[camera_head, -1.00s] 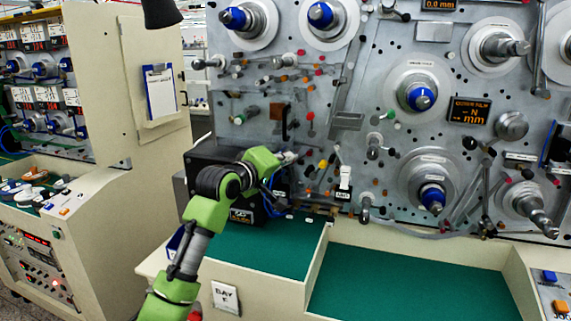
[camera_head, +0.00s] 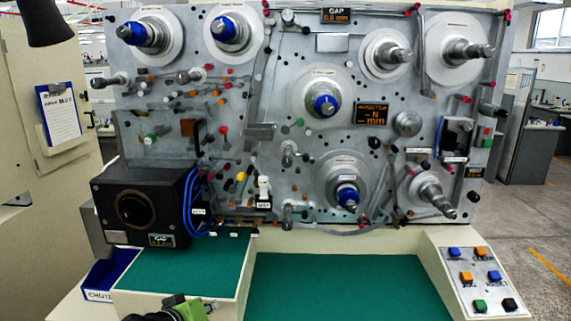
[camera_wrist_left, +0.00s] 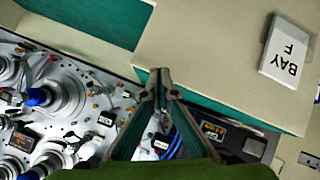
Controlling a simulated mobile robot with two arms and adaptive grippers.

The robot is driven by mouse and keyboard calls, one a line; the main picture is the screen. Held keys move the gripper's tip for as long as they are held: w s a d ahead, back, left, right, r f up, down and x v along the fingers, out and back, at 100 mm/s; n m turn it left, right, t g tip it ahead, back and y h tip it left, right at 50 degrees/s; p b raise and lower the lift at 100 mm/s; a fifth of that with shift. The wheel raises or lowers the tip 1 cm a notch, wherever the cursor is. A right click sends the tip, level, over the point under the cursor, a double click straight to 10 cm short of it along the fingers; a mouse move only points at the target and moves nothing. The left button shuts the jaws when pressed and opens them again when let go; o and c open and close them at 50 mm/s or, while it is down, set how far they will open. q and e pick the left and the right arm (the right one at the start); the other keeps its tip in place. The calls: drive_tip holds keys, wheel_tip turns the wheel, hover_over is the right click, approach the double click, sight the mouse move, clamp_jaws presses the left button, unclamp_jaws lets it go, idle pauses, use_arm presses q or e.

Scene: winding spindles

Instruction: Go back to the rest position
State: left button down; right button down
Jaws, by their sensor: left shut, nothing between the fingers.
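My left gripper (camera_wrist_left: 160,82) shows in the left wrist view with its two dark fingers closed together and nothing between them. Beyond the fingers are the cream bench front and green mat. In the head view only a green and black piece of my left arm (camera_head: 190,308) shows at the bottom edge, in front of the bench and apart from the machine. The fingertips cannot be made out there. My right gripper is in neither view.
The winding panel (camera_head: 285,75) carries several spindles and rollers. A black box (camera_head: 140,205) with blue cables stands at left, above a blue bin (camera_head: 108,268). The green mat (camera_head: 340,285) is clear. A button console (camera_head: 478,278) is at right, with open floor beyond.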

use_arm(q)
drive_tip(key=s+a+f+m+g+y, duration=0.15)
drive_tip(key=s+f, duration=0.35)
drive_tip(key=s, duration=0.7)
drive_tip(key=s+f+m+g, duration=0.25)
drive_tip(key=s+f, duration=0.25)
drive_tip(key=s, duration=0.7)
drive_tip(key=s+f+m+g+y, duration=0.1)
drive_tip(key=s+f+m+g, duration=0.3)
drive_tip(key=s, duration=0.7)
wheel_tip(320, 180, down, 28)
drive_tip(key=s+n+b, duration=0.1)
drive_tip(key=n+b, duration=0.1)
drive_tip(key=s+a+f+g+b, duration=0.1)
drive_tip(key=s+a+f+b, duration=0.1)
drive_tip(key=s+f, duration=1.5)
wheel_tip(320, 180, down, 3)
drive_tip(key=shift+s+a+r+g, duration=0.2)
drive_tip(key=shift+s+a+g, duration=0.2)
drive_tip(key=shift+a, duration=0.15)
